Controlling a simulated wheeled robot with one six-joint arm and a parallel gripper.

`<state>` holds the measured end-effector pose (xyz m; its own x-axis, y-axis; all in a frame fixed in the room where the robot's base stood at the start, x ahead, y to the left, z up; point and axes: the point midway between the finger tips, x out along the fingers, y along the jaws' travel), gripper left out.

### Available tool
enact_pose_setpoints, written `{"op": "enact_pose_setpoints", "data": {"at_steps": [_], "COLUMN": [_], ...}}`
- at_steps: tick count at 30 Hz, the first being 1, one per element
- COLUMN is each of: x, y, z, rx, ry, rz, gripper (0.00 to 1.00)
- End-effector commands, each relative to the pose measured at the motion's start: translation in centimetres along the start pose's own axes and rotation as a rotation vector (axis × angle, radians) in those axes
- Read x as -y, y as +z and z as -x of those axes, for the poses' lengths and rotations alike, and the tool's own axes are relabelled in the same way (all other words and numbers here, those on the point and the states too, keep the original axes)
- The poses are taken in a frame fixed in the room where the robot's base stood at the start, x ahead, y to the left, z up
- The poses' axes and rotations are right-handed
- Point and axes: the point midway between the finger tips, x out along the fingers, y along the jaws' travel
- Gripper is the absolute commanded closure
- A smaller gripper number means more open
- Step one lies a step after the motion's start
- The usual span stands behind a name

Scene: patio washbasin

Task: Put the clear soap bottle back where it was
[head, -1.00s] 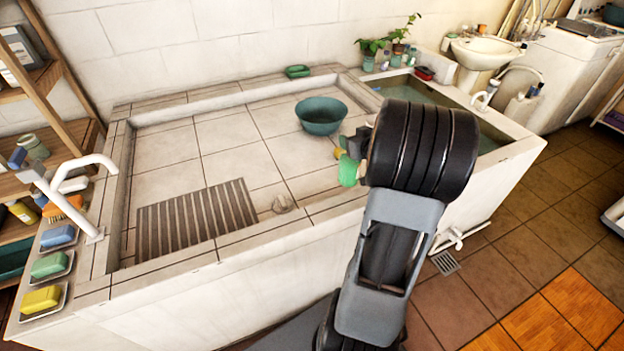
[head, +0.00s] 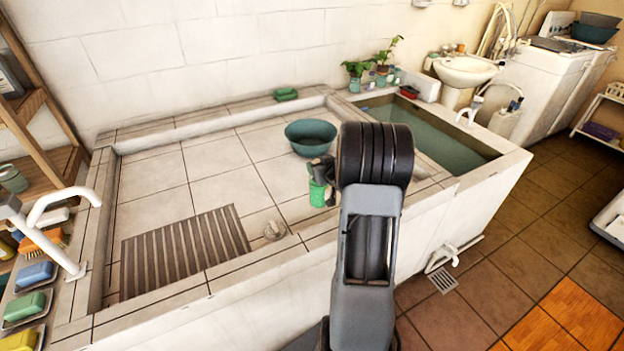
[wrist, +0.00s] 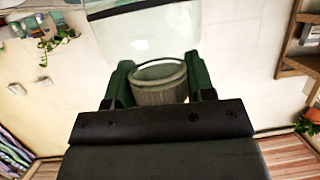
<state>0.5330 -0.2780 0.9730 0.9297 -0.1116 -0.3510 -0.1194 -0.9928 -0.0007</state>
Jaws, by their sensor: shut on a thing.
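My gripper (head: 321,185), with green fingers, hangs over the near right part of the tiled basin in the head view. In the wrist view my gripper (wrist: 158,80) is shut on a see-through bottle (wrist: 160,72), one finger on either side of it. I take it to be the clear soap bottle. Its wider clear part extends past the fingers toward the top of the wrist view. In the head view I cannot make the bottle out apart from the gripper and arm.
A teal bowl (head: 311,136) stands in the basin just beyond my gripper. A slatted grate (head: 185,250) and a small round object (head: 274,230) lie nearer. Soap bars (head: 25,307) line the left ledge. Potted plants (head: 383,70) and small bottles stand on the back ledge. A water-filled trough (head: 440,145) lies right.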

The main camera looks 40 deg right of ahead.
Motion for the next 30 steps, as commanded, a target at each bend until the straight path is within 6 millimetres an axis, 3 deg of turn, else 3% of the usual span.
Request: {"op": "enact_pose_setpoints", "data": {"at_steps": [14, 21, 30], "x": [1.4, 1.3, 1.3], "y": [2.3, 4.5, 4.9], "z": [-3.4, -4.2, -4.3], "rx": [0.0, -0.002, -0.003], "ry": [-0.002, 0.001, 0.001], "rz": [0.0, 0.0, 0.001], "gripper": [1.0, 1.0, 1.0]}}
